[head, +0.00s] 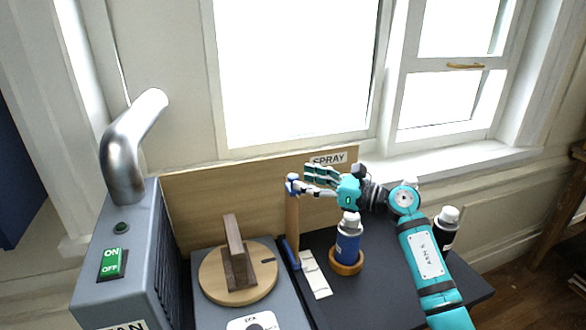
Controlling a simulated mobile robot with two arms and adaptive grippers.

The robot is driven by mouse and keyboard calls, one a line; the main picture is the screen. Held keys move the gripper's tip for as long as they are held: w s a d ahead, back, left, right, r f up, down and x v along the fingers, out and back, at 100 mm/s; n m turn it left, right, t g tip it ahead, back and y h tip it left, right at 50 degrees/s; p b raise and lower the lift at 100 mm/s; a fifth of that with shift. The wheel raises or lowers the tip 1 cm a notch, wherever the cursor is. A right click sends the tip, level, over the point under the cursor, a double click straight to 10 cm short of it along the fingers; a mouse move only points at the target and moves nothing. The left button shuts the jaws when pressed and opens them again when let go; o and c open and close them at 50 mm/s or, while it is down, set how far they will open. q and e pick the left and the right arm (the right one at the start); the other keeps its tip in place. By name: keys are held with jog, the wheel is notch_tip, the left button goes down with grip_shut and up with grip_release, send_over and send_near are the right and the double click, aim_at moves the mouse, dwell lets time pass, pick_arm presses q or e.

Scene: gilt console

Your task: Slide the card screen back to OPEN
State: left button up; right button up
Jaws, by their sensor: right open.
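A thin upright brown panel (292,218), seen almost edge-on, has a blue piece at its top and a blue foot; it appears to be the card screen. A pale marked strip (315,275) lies beside its foot. I cannot read an OPEN mark. My right gripper (314,182) reaches in from the right, fingers pointing left, open. Its fingertips are close to the panel's top; I cannot tell whether they touch. The left gripper is out of view.
A spray can (348,240) stands in a wooden ring (346,264) below my right gripper. Another can (446,228) stands behind my right arm. A wooden turntable (212,288) and a grey fan unit (90,270) are left. A board (190,195) labelled SPRAY stands behind.

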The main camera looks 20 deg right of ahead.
aim_at(293, 175)
jog(key=shift+p+x, duration=0.45)
jog(key=shift+x, duration=1.65)
jog(key=shift+c, duration=0.4)
